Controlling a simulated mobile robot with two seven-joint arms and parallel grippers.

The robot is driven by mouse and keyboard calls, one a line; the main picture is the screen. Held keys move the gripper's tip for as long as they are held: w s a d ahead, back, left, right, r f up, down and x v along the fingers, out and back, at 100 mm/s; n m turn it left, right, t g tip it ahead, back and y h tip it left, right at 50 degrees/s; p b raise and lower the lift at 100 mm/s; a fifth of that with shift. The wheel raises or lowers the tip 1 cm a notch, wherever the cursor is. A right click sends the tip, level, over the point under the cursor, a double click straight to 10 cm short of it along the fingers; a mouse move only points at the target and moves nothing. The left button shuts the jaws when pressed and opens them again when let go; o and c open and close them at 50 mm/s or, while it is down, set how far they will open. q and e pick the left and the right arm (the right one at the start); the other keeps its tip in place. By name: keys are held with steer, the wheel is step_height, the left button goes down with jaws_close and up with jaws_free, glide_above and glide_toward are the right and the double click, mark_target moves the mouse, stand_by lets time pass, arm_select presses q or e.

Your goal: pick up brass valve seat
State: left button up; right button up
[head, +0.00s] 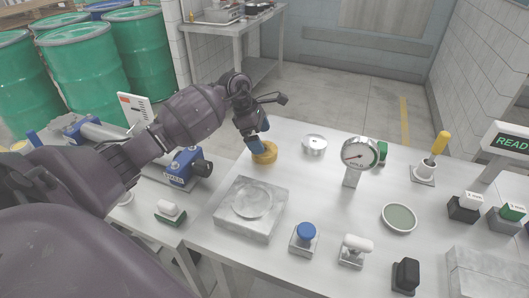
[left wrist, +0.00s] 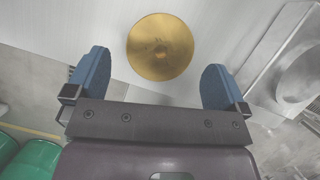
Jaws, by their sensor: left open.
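The brass valve seat (head: 264,153) is a short, round gold-coloured piece lying on the metal table, behind the square block with the round recess. In the left wrist view the brass valve seat (left wrist: 160,47) shows as a full gold disc, just beyond the fingertips and centred between them. My left gripper (head: 259,140) is above the seat in the head view, its blue finger partly covering it. In the left wrist view my left gripper (left wrist: 154,78) is open and empty, with its two blue fingers wide apart. My right gripper is not in view.
The square metal block (head: 250,208) is in front of the seat. A silver knurled part (head: 314,144) and a dial gauge (head: 358,155) stand to the right. A blue valve body (head: 183,168) is left, under my arm. Green drums (head: 88,75) stand behind left.

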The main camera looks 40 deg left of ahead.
arm_select(q)
steer(key=x, duration=0.4)
steer(key=shift+s+a+f, duration=0.15)
steer(key=shift+f, duration=0.05)
steer(key=c, duration=0.9)
steer(key=shift+o, duration=0.2)
steer(key=shift+r, duration=0.1)
step_height(320, 180, up, 20)
steer(key=shift+p, duration=0.4)
